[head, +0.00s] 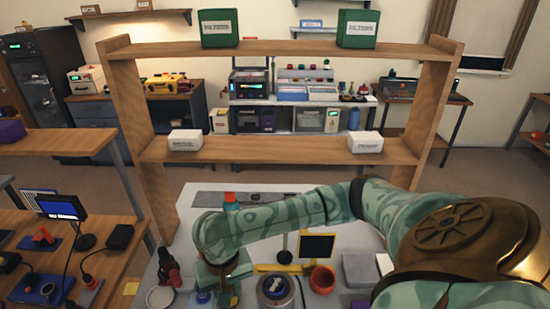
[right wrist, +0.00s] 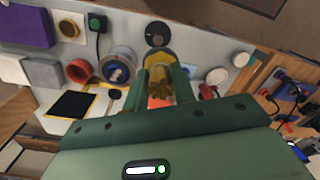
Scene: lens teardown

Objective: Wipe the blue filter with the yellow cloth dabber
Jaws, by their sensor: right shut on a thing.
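My right gripper (right wrist: 160,85) is shut on the yellow cloth dabber (right wrist: 159,62), whose yellow part shows between the fingers in the right wrist view. In the head view my right arm reaches left across the bench, and the gripper (head: 215,285) points down near its front; the dabber is hidden there. A round metal holder with a bluish centre (right wrist: 117,73) stands beside the gripper. It also shows in the head view (head: 275,287). I cannot tell for sure whether its centre is the blue filter. A small blue piece (head: 203,297) sits close to the gripper. My left gripper is not in view.
A dark disc (right wrist: 157,35) lies just beyond the dabber. A red-topped piece (head: 170,276) is at left. A wooden shelf (head: 280,150) spans the bench's back.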

